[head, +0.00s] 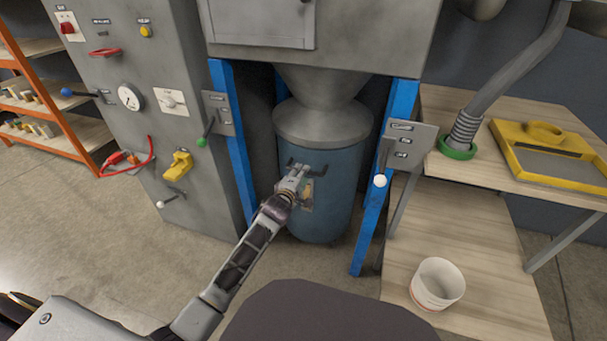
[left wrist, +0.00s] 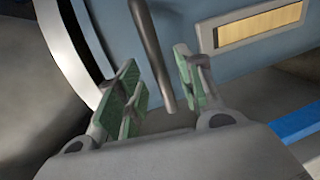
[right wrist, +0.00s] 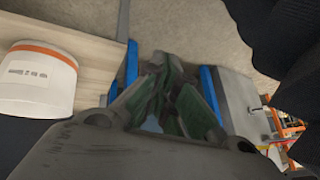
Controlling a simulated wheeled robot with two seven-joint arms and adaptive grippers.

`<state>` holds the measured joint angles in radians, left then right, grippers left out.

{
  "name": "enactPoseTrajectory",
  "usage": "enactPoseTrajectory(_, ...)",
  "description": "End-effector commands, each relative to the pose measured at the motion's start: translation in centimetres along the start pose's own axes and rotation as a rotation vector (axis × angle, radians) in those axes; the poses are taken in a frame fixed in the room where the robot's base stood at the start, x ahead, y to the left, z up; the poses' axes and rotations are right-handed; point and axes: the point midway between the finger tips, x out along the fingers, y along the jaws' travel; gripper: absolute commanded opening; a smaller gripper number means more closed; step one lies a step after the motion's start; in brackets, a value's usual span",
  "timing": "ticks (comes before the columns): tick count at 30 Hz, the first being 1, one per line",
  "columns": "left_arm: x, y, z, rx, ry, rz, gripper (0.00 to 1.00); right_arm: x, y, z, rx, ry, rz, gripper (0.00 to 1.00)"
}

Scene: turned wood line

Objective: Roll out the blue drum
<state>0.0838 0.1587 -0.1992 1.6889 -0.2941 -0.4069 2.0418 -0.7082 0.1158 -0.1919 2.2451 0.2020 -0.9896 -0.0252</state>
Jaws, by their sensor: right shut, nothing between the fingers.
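The blue drum (head: 338,195) stands upright on the floor between two blue posts, under a grey cone-shaped cover. A dark handle (head: 318,172) is on its front. In the left wrist view the drum's blue wall (left wrist: 215,12) fills the top, and the handle bar (left wrist: 150,45) comes down between my fingers. My left gripper (head: 298,170) is at the handle with its green-padded fingers (left wrist: 158,88) apart on either side of the bar; I cannot tell whether either touches it. My right gripper (right wrist: 172,95) is shut and empty, and is not visible in the head view.
The posts carry a green-knobbed lever (head: 202,142) at left and a white-knobbed lever (head: 380,180) at right. A grey control cabinet (head: 130,125) stands left. A white bucket (head: 437,284) sits on the low shelf of the wooden bench at right. Floor before the drum is clear.

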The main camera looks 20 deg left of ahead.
Motion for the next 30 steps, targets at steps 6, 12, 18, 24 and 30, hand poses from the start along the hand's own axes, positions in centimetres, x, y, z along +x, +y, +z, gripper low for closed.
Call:
enactPoseTrajectory(6,1.7,-0.1,0.0,0.001,0.000,0.001,0.37,1.3,0.2,0.6,0.009,0.021,-0.007,0.00)
enactPoseTrajectory(12,2.8,0.0,0.0,0.001,0.000,0.000,0.37,1.9,0.3,0.6,0.015,0.046,-0.012,0.00)
enactPoseTrajectory(18,3.1,0.0,0.0,0.001,0.000,0.000,0.37,2.4,0.4,1.1,0.022,0.046,-0.014,0.00)
enactPoseTrajectory(24,3.2,0.0,0.0,0.000,0.000,0.000,0.37,2.3,0.3,1.1,0.022,0.046,-0.014,0.00)
enactPoseTrajectory(30,3.1,0.0,0.0,0.000,0.000,0.000,0.20,2.1,0.3,0.9,0.021,0.050,-0.014,0.00)
